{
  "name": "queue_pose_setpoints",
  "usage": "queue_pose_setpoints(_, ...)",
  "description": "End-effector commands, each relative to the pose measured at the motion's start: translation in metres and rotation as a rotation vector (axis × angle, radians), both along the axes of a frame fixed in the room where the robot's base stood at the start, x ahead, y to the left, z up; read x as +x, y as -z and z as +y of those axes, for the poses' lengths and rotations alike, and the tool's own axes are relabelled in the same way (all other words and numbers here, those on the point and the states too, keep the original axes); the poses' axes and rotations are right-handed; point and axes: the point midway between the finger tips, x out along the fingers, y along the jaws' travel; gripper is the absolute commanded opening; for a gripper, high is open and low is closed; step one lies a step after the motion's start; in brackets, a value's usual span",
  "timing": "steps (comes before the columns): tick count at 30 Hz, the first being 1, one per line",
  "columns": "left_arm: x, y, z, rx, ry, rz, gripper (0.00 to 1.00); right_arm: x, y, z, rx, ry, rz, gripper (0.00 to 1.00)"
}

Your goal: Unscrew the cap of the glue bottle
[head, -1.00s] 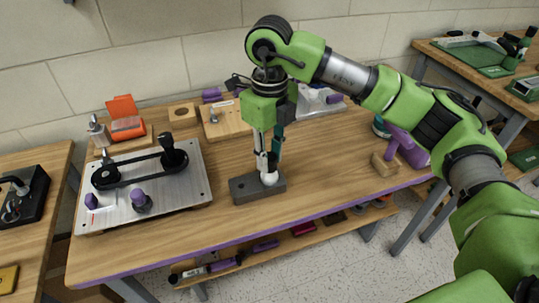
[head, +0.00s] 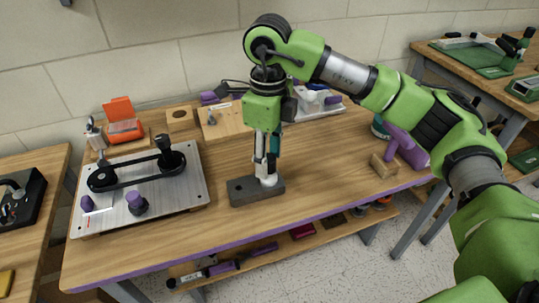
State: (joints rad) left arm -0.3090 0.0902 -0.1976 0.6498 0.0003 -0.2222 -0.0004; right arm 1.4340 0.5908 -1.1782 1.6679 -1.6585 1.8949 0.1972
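My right gripper (head: 266,170) points straight down over a dark grey block (head: 243,191) near the front middle of the workbench. A small white part, which looks like the glue bottle (head: 268,181), stands at the block between or just below the fingertips. The fingers hide most of it, so its cap cannot be made out. The fingers look close together, but I cannot tell whether they grip the cap. My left gripper is not in view.
A metal plate with a belt and pulleys (head: 188,200) lies on the left of the workbench. An orange bin (head: 122,110) and a wooden board (head: 228,126) are behind. A purple tool (head: 406,148) and wooden block (head: 384,166) are at right. Bare wood lies around the grey block.

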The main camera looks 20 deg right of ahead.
Motion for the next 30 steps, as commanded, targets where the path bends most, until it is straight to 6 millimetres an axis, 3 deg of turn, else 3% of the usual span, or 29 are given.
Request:
queue_pose_setpoints(12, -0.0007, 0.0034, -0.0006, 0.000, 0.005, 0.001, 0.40, -0.0001, 0.0030, 0.0005, 0.001, 0.511, 0.001, 0.42)
queue_pose_setpoints(20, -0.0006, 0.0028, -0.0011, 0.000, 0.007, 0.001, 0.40, -0.0001, 0.0029, 0.0005, 0.001, 0.659, 0.001, 0.42)
queue_pose_setpoints(30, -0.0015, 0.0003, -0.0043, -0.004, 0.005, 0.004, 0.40, 0.0000, 0.0025, 0.0007, 0.001, 1.103, 0.004, 0.42)
